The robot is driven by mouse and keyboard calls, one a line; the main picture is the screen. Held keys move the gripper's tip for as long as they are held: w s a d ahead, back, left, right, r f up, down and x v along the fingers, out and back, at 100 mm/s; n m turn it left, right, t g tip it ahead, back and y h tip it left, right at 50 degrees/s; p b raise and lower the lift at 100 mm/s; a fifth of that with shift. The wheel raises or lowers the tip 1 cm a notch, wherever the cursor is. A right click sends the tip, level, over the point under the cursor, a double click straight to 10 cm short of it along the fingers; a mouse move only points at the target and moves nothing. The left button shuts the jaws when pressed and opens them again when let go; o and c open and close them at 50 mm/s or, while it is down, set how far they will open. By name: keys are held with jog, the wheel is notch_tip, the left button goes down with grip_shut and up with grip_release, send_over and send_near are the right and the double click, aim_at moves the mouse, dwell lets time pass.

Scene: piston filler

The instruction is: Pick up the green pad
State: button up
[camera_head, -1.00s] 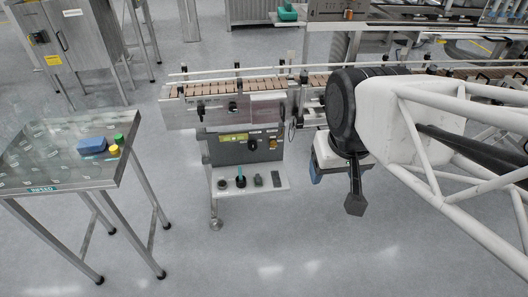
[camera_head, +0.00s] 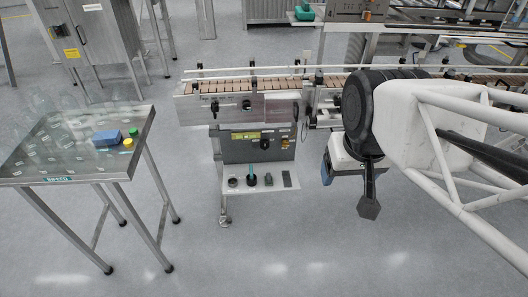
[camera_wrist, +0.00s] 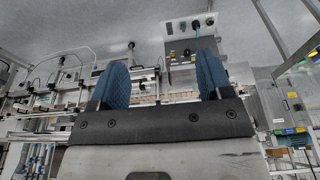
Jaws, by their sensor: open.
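The filler's small grey shelf (camera_head: 240,187) holds a round dark part, a teal-handled part (camera_head: 252,178), a small dark greenish piece (camera_head: 268,180) and a flat dark piece (camera_head: 287,179). The greenish piece may be the green pad; it is too small to tell. A bright green round item (camera_head: 134,131) lies on the left glass-topped table. My gripper is to the right of the shelf in the head view, apart from it, with one blue finger (camera_head: 327,168) showing. In the wrist view my gripper (camera_wrist: 163,82) is open, with nothing between its two blue fingers.
The glass-topped table (camera_head: 30,155) also bears a blue block (camera_head: 107,137) and a yellow item (camera_head: 128,142). The conveyor (camera_head: 240,88) runs behind the control box (camera_head: 258,142) above the shelf. The floor in front is clear.

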dwell(0.3)
jog(key=g, duration=0.3)
send_over(268, 176)
notch_tip(268, 176, down, 62)
jog(key=shift+d+f, duration=0.1)
jog(key=shift+d, duration=0.05)
jog(key=shift+f, duration=0.55)
jog(key=shift+f, duration=0.15)
